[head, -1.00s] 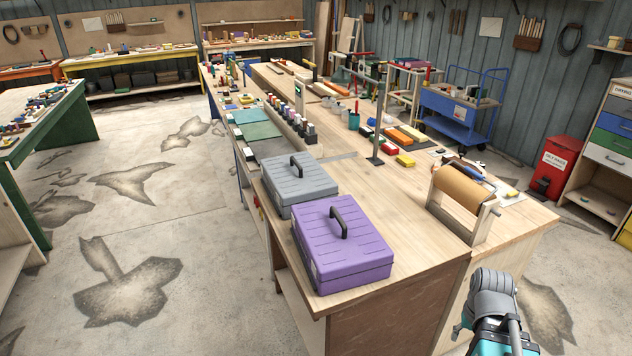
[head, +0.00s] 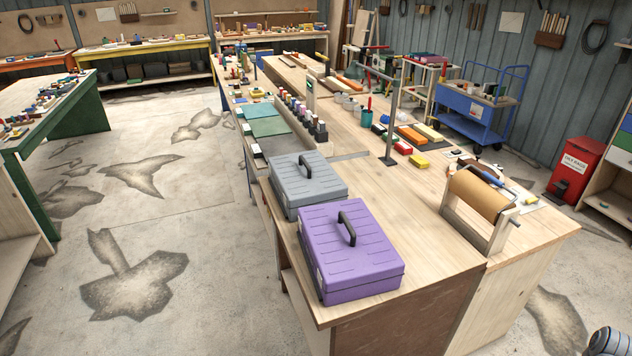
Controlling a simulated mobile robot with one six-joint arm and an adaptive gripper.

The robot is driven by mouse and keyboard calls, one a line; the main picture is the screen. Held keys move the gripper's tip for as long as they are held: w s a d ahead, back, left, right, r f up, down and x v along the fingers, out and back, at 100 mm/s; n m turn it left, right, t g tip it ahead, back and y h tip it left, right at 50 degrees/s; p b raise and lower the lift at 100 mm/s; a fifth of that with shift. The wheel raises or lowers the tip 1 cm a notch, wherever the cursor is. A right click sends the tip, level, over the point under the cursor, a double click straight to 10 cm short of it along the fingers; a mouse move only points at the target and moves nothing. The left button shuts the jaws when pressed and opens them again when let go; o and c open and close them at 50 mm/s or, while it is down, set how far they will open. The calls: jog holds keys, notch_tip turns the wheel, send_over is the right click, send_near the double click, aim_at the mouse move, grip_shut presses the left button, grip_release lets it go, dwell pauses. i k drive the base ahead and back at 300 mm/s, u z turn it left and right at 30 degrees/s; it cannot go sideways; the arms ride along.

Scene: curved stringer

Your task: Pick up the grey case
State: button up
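The grey case (head: 309,190) is a closed box with ribbed lid and a dark handle on top. It sits on the wooden workbench (head: 432,245) near its left edge, in the head view. A purple case (head: 352,262) of the same kind stands in front of it at the near corner and hides part of its front side. My gripper is not in view; only a piece of my arm shows at the bottom right corner, well away from the grey case.
A paper roll on a wooden holder (head: 480,200) stands on the bench to the right. A dark metal post (head: 391,125) rises behind it. Several small bottles (head: 300,118) line the bench behind the grey case. Open floor (head: 180,230) lies left of the bench.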

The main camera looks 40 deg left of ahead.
aim_at(298, 180)
jog(key=k, duration=1.25)
jog(key=u, duration=1.35)
jog(key=i, duration=0.95)
jog(key=u, duration=0.05)
